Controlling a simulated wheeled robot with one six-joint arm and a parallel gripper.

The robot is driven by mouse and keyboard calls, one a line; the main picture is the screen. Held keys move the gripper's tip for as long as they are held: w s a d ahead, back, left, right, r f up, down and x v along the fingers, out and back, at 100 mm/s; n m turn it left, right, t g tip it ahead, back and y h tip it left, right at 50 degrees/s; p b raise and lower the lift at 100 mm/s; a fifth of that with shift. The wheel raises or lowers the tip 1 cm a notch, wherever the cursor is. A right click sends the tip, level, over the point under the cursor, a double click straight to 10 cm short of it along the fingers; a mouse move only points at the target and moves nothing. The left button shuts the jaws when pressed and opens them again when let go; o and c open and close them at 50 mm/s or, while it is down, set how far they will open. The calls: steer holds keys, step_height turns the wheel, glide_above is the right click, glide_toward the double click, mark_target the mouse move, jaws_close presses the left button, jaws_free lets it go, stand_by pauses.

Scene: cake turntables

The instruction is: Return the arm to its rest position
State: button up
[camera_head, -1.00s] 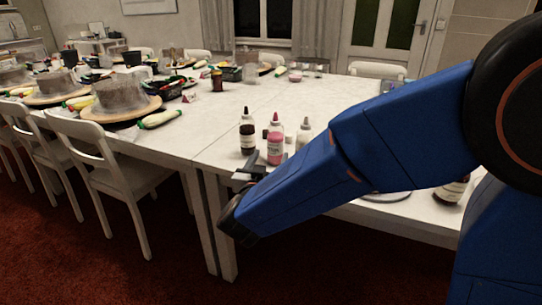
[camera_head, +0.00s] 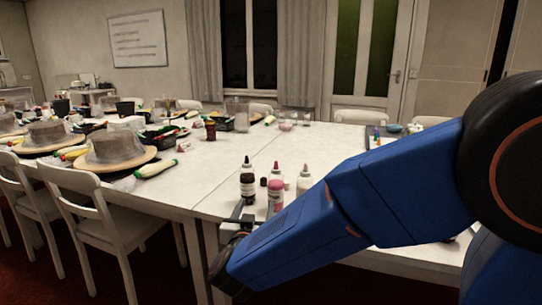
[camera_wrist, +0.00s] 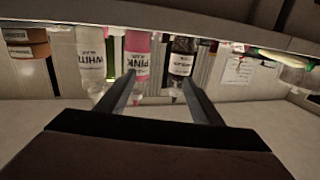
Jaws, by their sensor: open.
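My gripper (camera_wrist: 160,82) is open and empty in the wrist view, its two dark fingers apart. In the head view the blue arm reaches down to the left across the table's front edge, and the gripper (camera_head: 240,216) shows only partly behind the wrist. A dark bottle (camera_head: 247,182), a pink bottle (camera_head: 275,192) and a white bottle (camera_head: 304,182) stand just beyond it. The wrist view is upside down and shows the white bottle (camera_wrist: 90,60), the pink bottle (camera_wrist: 138,52) and the dark bottle (camera_wrist: 181,60) ahead of the fingers, apparently not gripped.
The white table (camera_head: 225,165) holds turntables with cakes (camera_head: 113,148) on the left, a green-tipped piping bag (camera_head: 157,168) and dark trays. Chairs (camera_head: 112,225) line the near left side. The table's middle is fairly clear.

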mark_target(276, 196)
steer(key=shift+w+d+r+n+g+y, duration=0.35)
steer(key=shift+w+d+r+y, duration=0.35)
steer(key=shift+d+y, duration=0.25)
steer(key=s+d+r+n+g+y, duration=0.2)
steer(key=s+d+g+y, duration=0.3)
steer(key=d, duration=0.4)
steer(key=s+d+f+g+h, duration=0.2)
steer(key=s+d+f+g, duration=0.1)
steer(key=s+d, duration=0.8)
steer(key=s+d+f+m+g+h, duration=0.1)
steer(key=s+d+f+g+h, duration=0.2)
steer(key=s+d+f, duration=0.3)
steer(key=s+d+g, duration=0.1)
steer(key=s+d, duration=0.4)
steer(key=s, duration=0.4)
steer(key=shift+s+d+f, duration=0.15)
steer(key=shift+s+d, duration=0.15)
steer(key=shift+s, duration=0.1)
